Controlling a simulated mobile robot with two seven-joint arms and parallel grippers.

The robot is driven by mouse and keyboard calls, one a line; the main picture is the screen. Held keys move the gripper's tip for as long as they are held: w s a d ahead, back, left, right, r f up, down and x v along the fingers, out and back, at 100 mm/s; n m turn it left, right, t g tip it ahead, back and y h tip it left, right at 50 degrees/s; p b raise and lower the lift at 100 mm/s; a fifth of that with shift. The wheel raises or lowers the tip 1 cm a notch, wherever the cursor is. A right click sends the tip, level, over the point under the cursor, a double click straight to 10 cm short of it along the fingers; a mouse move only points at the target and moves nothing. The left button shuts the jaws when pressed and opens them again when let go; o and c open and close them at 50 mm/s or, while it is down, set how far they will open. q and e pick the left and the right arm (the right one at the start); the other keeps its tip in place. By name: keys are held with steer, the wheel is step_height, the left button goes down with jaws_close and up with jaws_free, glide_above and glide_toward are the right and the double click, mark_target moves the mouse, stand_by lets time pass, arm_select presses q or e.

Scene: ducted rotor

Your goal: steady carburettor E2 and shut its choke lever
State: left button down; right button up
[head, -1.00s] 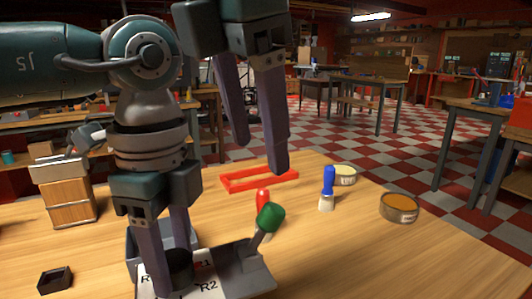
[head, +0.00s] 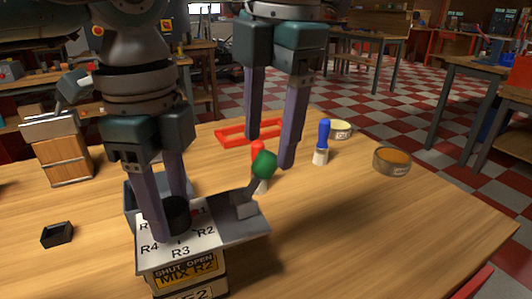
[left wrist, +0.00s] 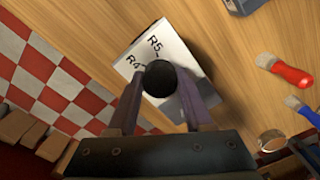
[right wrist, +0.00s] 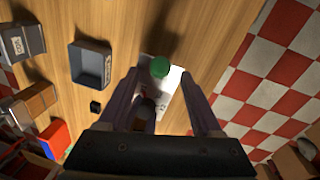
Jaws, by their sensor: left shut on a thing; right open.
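The carburettor (head: 186,275) is a box with a pale top marked R1 to R5 and a side label reading "SHUT OPEN MIX R2"; the lowest label is partly cut off. A black knob (head: 176,212) stands on its top. My left gripper (head: 170,225) is shut on this knob, as the left wrist view (left wrist: 160,78) also shows. The choke lever has a green knob (head: 264,164) and leans up to the right. My right gripper (head: 270,152) is open, fingers pointing down around the green knob's top. In the right wrist view the green knob (right wrist: 159,67) appears between the fingertips.
A red-handled tool (head: 258,150) stands close behind the lever. A grey bin (head: 131,195) is behind the carburettor. The table's front right is clear.

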mark_target(267, 153)
steer(key=shift+w+a+f, duration=0.1)
steer(key=shift+w+f, duration=0.05)
steer(key=shift+f, duration=0.95)
steer(key=shift+w+a+f, duration=0.1)
steer(key=shift+f, duration=1)
steer(key=shift+c, duration=0.2)
jaws_close()
